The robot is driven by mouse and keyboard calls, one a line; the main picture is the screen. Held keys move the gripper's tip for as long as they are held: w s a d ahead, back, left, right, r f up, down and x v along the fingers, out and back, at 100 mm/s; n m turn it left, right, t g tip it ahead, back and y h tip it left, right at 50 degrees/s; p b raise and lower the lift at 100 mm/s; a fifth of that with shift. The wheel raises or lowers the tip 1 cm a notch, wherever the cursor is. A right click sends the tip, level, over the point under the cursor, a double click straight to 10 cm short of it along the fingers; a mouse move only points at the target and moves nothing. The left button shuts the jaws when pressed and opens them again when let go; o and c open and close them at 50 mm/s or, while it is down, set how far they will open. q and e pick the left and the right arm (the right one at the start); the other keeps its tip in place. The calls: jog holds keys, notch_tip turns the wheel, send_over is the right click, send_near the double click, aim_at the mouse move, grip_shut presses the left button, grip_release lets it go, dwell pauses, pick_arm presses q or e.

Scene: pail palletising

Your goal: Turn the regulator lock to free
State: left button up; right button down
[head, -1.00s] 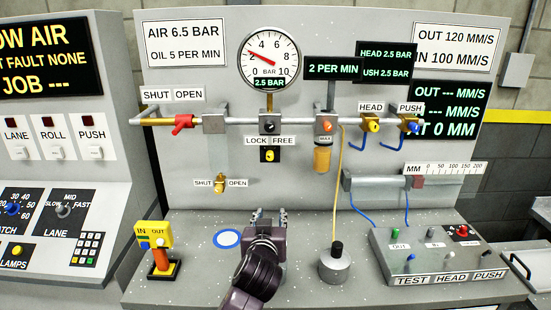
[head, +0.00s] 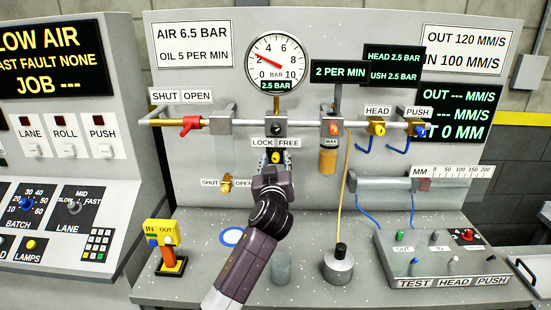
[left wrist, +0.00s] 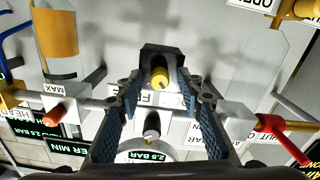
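I cannot tell which way the knob is turned. The regulator's dark knob (head: 277,129) is just above the label. My right gripper is not in view.
The red valve handle (head: 189,125) is left of the regulator; the oil bowl (head: 327,162) hangs to its right. The gauge (head: 275,62) above has a 2.5 BAR tag. A grey canister (head: 338,264) and test box (head: 440,256) stand on the bench.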

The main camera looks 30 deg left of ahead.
pick_arm(q)
grip_shut()
dwell(0.3)
jog(key=m+p, duration=0.1)
jog(key=m, duration=0.3)
jog(key=shift+m, duration=0.3)
jog(key=m+p, duration=0.1)
jog(key=m, duration=0.2)
jog(key=shift+m+p, duration=0.3)
jog(key=shift+m, duration=0.1)
jog(key=m+p, duration=0.2)
jog(key=m, duration=0.2)
jog(key=shift+w, duration=0.1)
jog(key=shift+m+p, duration=0.6)
jog(key=shift+m, duration=1.1)
jog(key=shift+f, duration=0.1)
